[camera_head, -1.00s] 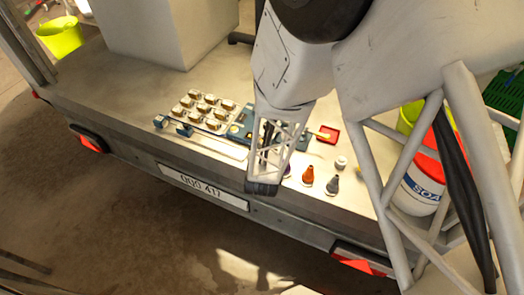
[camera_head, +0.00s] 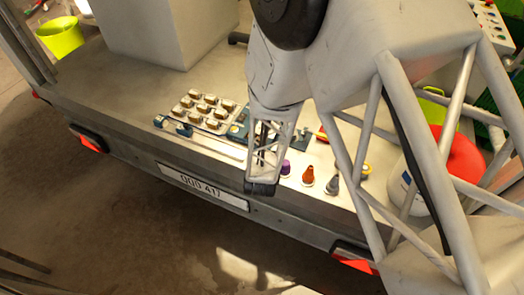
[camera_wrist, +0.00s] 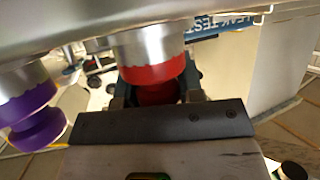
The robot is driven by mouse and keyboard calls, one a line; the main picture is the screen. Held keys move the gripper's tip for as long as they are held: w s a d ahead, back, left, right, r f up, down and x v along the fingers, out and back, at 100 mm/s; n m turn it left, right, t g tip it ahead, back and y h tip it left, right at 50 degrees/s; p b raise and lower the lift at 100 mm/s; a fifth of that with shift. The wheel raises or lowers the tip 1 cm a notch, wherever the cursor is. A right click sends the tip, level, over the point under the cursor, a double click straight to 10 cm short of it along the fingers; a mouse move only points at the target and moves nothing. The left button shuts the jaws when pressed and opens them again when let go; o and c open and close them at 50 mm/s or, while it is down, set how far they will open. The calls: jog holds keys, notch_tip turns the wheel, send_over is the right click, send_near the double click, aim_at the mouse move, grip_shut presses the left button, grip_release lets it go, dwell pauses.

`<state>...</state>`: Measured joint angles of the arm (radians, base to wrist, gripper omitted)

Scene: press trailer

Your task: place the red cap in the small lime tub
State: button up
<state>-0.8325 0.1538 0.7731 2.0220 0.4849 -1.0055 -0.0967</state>
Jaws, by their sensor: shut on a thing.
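The red cap (camera_wrist: 152,70) shows in the wrist view below a silver metal stub, with a narrower red part between my gripper's fingers. My gripper (camera_wrist: 157,98) is shut on this narrower part, largely hidden by the dark finger bar. In the head view my gripper (camera_head: 261,187) is at the deck's front edge, left of the purple cap, and hides the red cap. Another lime container (camera_head: 432,106) is partly hidden behind my arm at the right; I cannot tell which is the small one.
The purple cap (camera_head: 286,168) is close beside my gripper; it also shows in the wrist view (camera_wrist: 32,112). An orange-red nozzle (camera_head: 308,176) and a grey one (camera_head: 333,185) stand to its right. A tray of several pieces (camera_head: 205,110) lies left.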

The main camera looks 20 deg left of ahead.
jog(key=o, duration=1)
jog(key=shift+c, duration=0.2)
jog(key=shift+f, duration=0.1)
jog(key=shift+v, duration=3.85)
